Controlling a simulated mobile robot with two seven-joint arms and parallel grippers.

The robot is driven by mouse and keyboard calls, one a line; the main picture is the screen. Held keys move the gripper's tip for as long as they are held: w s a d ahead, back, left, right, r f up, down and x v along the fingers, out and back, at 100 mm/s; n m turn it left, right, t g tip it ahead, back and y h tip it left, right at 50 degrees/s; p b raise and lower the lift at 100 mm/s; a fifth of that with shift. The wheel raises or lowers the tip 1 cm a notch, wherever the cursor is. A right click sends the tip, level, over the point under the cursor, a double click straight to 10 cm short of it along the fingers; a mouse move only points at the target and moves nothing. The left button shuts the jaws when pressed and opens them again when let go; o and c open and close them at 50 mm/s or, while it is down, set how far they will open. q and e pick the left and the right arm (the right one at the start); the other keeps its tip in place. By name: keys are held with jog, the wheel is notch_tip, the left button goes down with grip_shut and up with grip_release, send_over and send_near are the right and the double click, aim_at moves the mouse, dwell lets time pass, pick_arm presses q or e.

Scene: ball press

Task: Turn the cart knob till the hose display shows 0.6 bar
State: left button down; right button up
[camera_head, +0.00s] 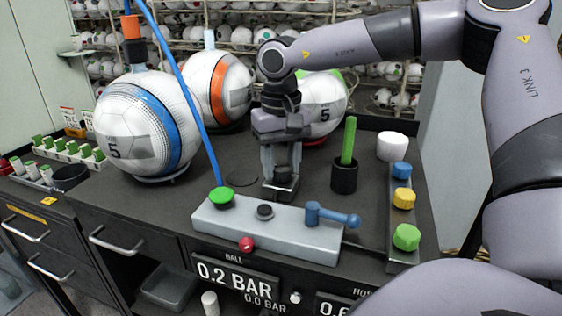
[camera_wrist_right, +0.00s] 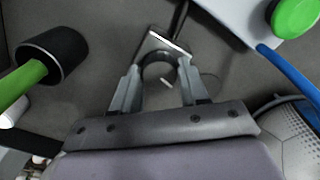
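My right gripper (camera_head: 282,172) points down over the table behind the grey control box (camera_head: 240,224). Its fingers are apart in the right wrist view (camera_wrist_right: 158,80), on either side of a small dark round piece on a metal bracket (camera_wrist_right: 161,45). Whether they touch it I cannot tell. The box carries a green cap (camera_head: 222,197) with a blue hose, a dark knob (camera_head: 265,211), a blue lever (camera_head: 327,216) and a red button (camera_head: 246,244). The ball display (camera_head: 236,279) reads 0.2 bar. The hose display (camera_head: 335,307) is cut off and seems to start "0.6". My left gripper is out of view.
A black cup (camera_head: 344,178) with a green stick stands right of the gripper. A strip with blue (camera_head: 400,170), yellow (camera_head: 403,198) and green (camera_head: 406,237) knobs lies at the right. Footballs (camera_head: 140,118) stand behind and left.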

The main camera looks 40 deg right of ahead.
aim_at(281, 167)
jog(key=o, duration=0.3)
jog(key=shift+r, duration=3.6)
